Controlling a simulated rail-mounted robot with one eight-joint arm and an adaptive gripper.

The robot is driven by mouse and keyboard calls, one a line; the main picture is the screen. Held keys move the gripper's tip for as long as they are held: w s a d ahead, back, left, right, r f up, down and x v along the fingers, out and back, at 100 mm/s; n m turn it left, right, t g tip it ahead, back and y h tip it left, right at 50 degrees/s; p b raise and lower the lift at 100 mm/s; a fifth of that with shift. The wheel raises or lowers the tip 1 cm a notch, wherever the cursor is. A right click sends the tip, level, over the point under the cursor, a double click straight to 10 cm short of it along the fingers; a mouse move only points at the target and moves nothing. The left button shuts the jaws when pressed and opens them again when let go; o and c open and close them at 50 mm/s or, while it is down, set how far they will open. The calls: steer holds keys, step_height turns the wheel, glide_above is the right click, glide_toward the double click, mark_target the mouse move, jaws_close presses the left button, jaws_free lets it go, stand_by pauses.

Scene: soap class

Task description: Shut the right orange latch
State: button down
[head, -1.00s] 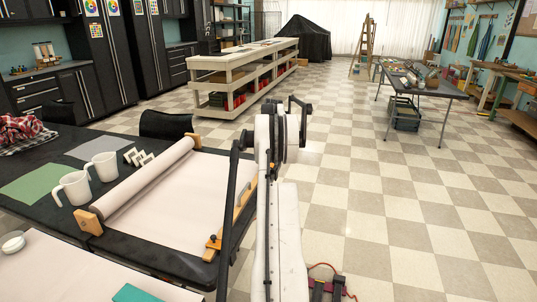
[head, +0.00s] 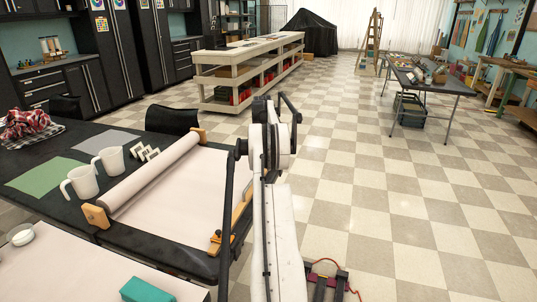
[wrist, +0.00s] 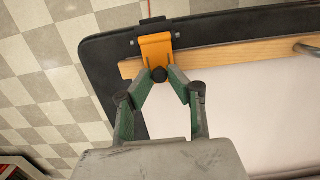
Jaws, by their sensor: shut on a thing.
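An orange latch (wrist: 155,48) sits over a wooden bar (wrist: 225,55) near a corner of the black table, in the wrist view. My gripper (wrist: 158,78) has its green-padded fingers drawn together at the latch's lower end, by a dark round knob. It is shut on this end of the latch; the fingertips partly cover the contact. In the head view my arm hides the gripper and this latch. Another orange latch (head: 215,243) shows at the near end of the wooden bar, beside the white sheet (head: 178,205).
Two white mugs (head: 80,183) and a paper roll (head: 150,175) are on the black table (head: 50,215). A teal block (head: 146,290) lies in front. Checkered floor (head: 400,220) is open to the right. A metal handle (wrist: 308,48) rises at the bar's right.

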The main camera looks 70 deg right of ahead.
steer(key=c, duration=1.7)
jaws_free()
steer(key=shift+w, duration=0.1)
steer(key=shift+o, duration=0.2)
step_height(320, 180, up, 12)
steer(key=w, duration=0.1)
steer(key=shift+w, duration=0.1)
